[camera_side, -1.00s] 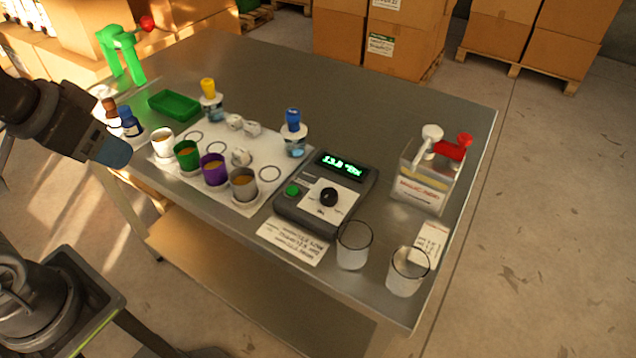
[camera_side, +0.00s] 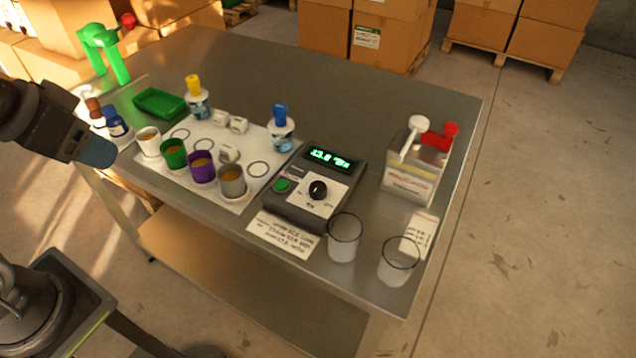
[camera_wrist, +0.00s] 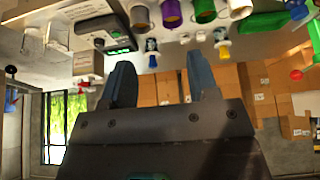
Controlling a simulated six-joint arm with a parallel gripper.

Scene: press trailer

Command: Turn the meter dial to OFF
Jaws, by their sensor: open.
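The grey meter (camera_side: 325,180) lies on the metal table with its display lit green. Its black dial (camera_side: 318,190) sits on a white face plate, with a green button (camera_side: 282,185) beside it. The dial's exact pointing is too small to read. My gripper (camera_side: 98,152) is at the left in the side view, apart from the meter, with the cups between. In the wrist view my gripper (camera_wrist: 160,80) has two blue fingers spread wide with nothing between them. The meter (camera_wrist: 112,42) shows beyond the left finger there, seen upside down.
Several cups (camera_side: 202,167) stand on a white sheet (camera_side: 248,195) left of the meter. A blue-topped bottle (camera_side: 281,132) stands behind it. Two clear beakers (camera_side: 344,240) stand close in front. The table's back is clear.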

